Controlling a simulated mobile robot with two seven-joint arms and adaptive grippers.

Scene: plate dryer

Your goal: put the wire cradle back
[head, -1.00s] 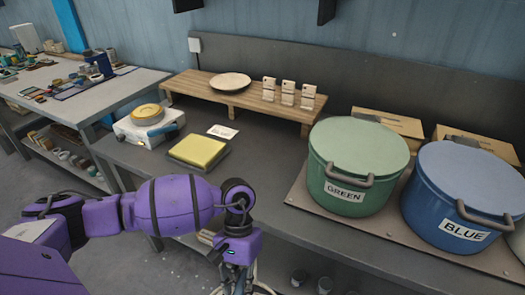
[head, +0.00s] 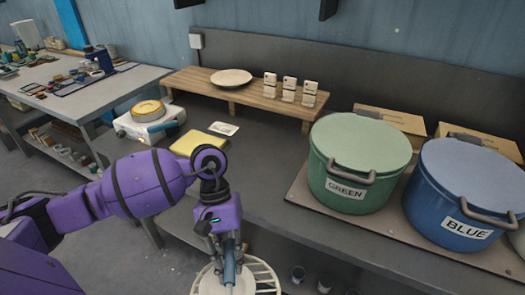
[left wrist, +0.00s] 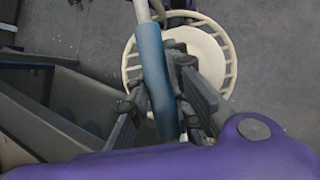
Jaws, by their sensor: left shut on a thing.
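The wire cradle (head: 268,277) is round and white with open slots around its rim, and has a blue handle (head: 229,268). It shows at the bottom of the head view, in front of the bench's near edge. My left gripper (head: 229,252) is shut on the blue handle, above the cradle. In the left wrist view the handle (left wrist: 155,75) runs between the fingers, and the cradle (left wrist: 131,62) hangs over the floor. A pale disc (left wrist: 206,55) shows within its ring; I cannot tell whether it is a separate plate. My right gripper is not clearly visible.
A green pot (head: 340,185) and a blue pot (head: 445,215) stand on the right of the bench. A wooden riser (head: 195,83) bears a pale plate (head: 231,77) and several small cards. A yellow pad (head: 184,146) lies behind my arm.

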